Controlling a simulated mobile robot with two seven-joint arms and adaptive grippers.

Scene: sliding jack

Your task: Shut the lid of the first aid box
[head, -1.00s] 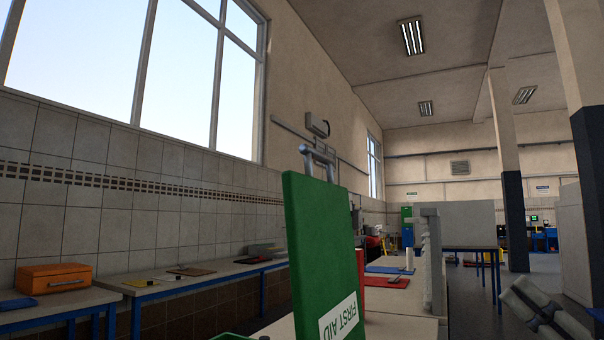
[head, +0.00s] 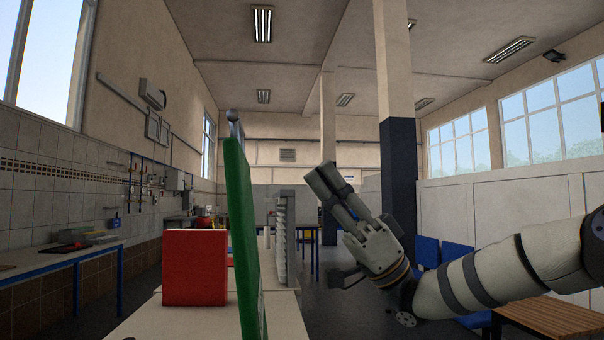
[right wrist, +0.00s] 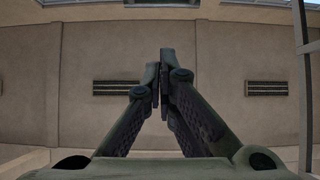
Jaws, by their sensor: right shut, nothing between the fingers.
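The green lid (head: 240,220) of the first aid box stands upright in the head view, seen almost edge-on. The body of the box cannot be made out, below or beyond the picture's lower edge. My right gripper (head: 321,172) is raised to the right of the lid, apart from it, pointing up and to the left. Its fingers are closed together with nothing between them, as the right wrist view also shows (right wrist: 164,62). My left gripper is not in view.
A red box (head: 195,268) stands on the pale bench (head: 175,322), left of the lid. A grey upright rack (head: 283,235) stands beyond the lid. A blue-legged side table (head: 70,258) runs along the left wall. A wooden slatted bench (head: 550,318) is at lower right.

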